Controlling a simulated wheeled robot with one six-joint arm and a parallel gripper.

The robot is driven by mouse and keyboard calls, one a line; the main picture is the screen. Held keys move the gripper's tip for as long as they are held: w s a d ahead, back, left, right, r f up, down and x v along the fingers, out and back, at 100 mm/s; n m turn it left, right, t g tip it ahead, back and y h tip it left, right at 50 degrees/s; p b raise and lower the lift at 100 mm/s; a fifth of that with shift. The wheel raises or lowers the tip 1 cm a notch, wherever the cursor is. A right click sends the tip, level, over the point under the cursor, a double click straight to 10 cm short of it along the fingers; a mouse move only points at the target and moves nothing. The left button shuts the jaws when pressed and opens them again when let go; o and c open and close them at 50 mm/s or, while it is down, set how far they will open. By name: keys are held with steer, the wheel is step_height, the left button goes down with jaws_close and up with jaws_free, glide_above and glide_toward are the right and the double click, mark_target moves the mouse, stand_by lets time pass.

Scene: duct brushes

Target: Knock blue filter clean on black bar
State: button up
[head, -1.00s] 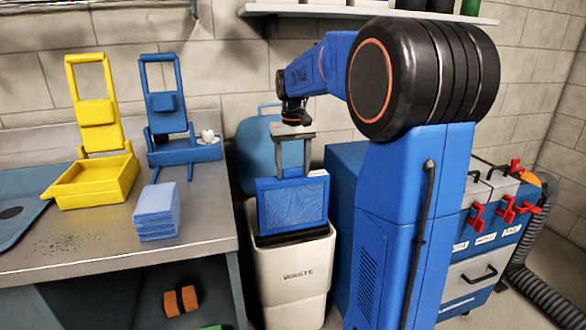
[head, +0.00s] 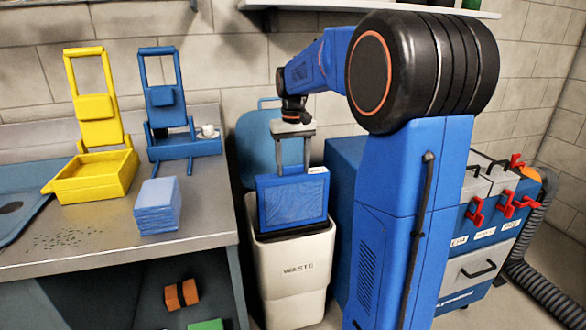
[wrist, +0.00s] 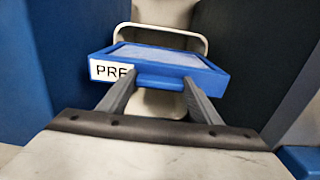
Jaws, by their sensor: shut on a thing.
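In the wrist view both fingers meet the near edge of the filter (wrist: 165,72), and the label reads "PRE". The black bar (head: 292,234) shows as a dark strip at the bin's top, just below the filter. I cannot tell whether they touch.
A metal bench (head: 110,240) at left holds a yellow tray stand (head: 95,175), a blue stand (head: 180,145) and a stack of blue cloths (head: 157,205). A blue cabinet with red latches (head: 475,210) stands right, with a grey hose (head: 540,285). A shelf (head: 300,7) hangs above.

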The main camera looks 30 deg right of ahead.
steer(key=shift+r, duration=0.55)
steer(key=shift+r, duration=3)
